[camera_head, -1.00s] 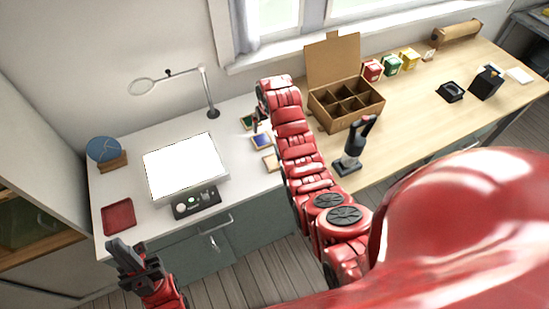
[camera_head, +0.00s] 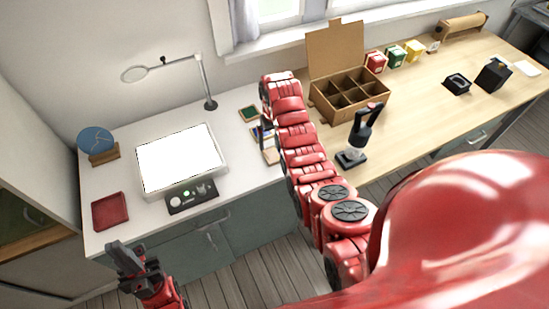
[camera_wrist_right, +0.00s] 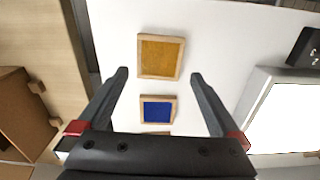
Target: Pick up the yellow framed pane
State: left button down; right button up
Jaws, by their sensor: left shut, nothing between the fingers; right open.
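The yellow framed pane (camera_wrist_right: 161,57) lies flat on the white worktop, with a light wooden frame. In the head view it is the nearest of the row of panes (camera_head: 271,156), partly hidden by my right arm. My right gripper (camera_wrist_right: 158,75) is open above the panes, with nothing between its fingers. In the wrist view its fingertips appear either side of the yellow pane's lower edge, and the blue framed pane (camera_wrist_right: 157,109) shows between the fingers. My left gripper (camera_head: 128,258) is shut and empty in front of the worktop at lower left.
A green framed pane (camera_head: 249,114) lies behind the blue one. A divided cardboard box (camera_head: 350,97) stands to the right. A red tray (camera_head: 110,211) is at far left.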

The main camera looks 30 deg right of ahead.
aim_at(275, 153)
jog(key=shift+s+f, duration=0.1)
jog(key=shift+f, duration=0.1)
jog(key=shift+f+p, duration=0.4)
jog(key=shift+p, duration=0.15)
notch_tip(275, 153, down, 3)
jog(key=shift+d+r+p, duration=0.1)
jog(key=shift+r+p, duration=0.05)
jog(key=shift+p, duration=0.5)
jog(key=shift+f, duration=0.95)
jog(key=c, duration=1.1)
jog(key=shift+r, duration=0.1)
